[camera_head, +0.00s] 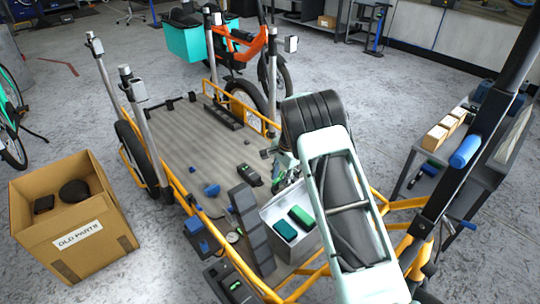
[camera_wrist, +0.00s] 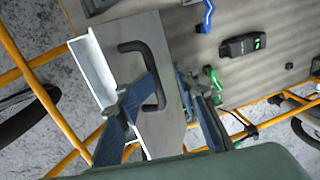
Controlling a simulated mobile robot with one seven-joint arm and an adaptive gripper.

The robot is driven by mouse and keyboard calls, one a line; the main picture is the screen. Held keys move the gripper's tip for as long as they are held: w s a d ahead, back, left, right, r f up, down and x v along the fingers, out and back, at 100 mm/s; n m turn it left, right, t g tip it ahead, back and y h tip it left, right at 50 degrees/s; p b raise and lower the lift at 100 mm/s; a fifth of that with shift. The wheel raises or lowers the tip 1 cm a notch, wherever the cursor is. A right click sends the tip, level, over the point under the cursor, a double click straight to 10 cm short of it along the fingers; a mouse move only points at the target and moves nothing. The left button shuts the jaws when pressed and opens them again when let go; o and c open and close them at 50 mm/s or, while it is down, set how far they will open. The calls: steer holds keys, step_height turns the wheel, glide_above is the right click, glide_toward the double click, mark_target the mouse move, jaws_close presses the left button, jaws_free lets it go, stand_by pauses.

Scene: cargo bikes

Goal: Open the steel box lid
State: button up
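The steel box (camera_head: 291,252) stands on the cargo bed in the head view, with a teal item and a green item showing at its top. In the wrist view a grey steel panel (camera_wrist: 166,126), apparently the lid, carries a black bar handle (camera_wrist: 147,60) and has a pale raised edge on its left. My gripper (camera_wrist: 168,112) is open, one blue-grey finger crossing the handle's lower end and the other past the panel's right edge. I cannot tell whether a finger touches the handle. In the head view my arm hides part of the box.
A dark ribbed strip (camera_head: 251,226) stands left of the box. A black device with a green light (camera_head: 249,174) and small blue parts lie on the bed. Yellow rails (camera_head: 180,190) and upright posts edge the bed. A cardboard box (camera_head: 75,225) stands left; a side table is right.

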steer(key=w+a+r+p, duration=0.2)
steer(key=w+a+r, duration=0.2)
steer(key=r, duration=0.3)
steer(key=shift+w+a+p, duration=0.2)
steer(key=shift+w+p, duration=0.15)
steer(key=shift+p, duration=0.05)
stand_by(0.4)
steer(key=shift+r, duration=0.1)
stand_by(0.3)
step_height(320, 180, up, 12)
steer(key=s+d, duration=0.1)
steer(key=shift+s+d, duration=0.3)
steer(key=shift+s, duration=0.05)
steer(key=shift+c, duration=0.7)
